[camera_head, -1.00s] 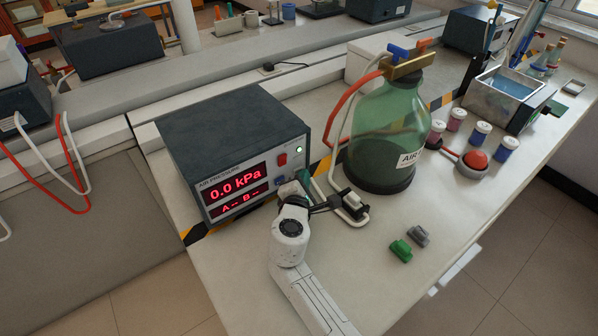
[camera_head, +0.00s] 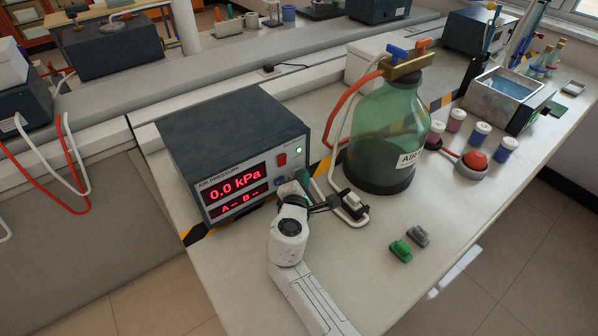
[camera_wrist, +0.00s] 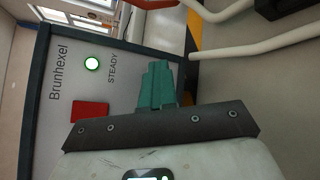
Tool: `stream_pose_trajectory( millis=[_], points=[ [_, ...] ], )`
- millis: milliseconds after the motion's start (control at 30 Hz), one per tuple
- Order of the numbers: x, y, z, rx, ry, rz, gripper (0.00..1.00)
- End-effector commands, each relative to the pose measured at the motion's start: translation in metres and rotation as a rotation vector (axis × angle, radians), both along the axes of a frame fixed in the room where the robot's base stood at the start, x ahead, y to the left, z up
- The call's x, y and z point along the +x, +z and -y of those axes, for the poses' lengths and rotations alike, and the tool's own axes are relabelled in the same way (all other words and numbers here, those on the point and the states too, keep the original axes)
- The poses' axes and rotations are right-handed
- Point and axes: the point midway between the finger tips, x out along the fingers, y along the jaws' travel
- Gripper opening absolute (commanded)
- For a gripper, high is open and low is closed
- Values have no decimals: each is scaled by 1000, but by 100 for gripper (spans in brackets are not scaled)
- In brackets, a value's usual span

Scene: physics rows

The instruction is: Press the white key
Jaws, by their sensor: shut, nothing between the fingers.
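The air pressure meter (camera_head: 235,135) stands on the bench, its front showing 0.0 kPa in red digits. My gripper (camera_head: 302,176) is shut and empty close to the lower right of that front; its teal fingers (camera_wrist: 157,72) point at the panel in the wrist view. Whether they touch it I cannot tell. A small dark key (camera_head: 281,181) is left of my gripper. I cannot make out a white key; my gripper hides part of the panel.
A green glass jar (camera_head: 385,130) with red and white hoses stands right of the meter. A white clip (camera_head: 352,203) on the hose lies beside my gripper. Green (camera_head: 401,250) and grey (camera_head: 418,236) pieces lie nearer the front edge. The bench around them is clear.

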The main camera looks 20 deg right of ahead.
Motion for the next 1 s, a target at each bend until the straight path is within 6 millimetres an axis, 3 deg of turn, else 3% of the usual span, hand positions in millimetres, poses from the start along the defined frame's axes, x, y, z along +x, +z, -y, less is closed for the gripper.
stream_pose_trajectory(
  millis=[767, 1000],
  points=[
    [-14, 2, 3, 2, 8, 6, 0],
    [-33, 3, 9, 1, 7, 3, 0]
  ],
)
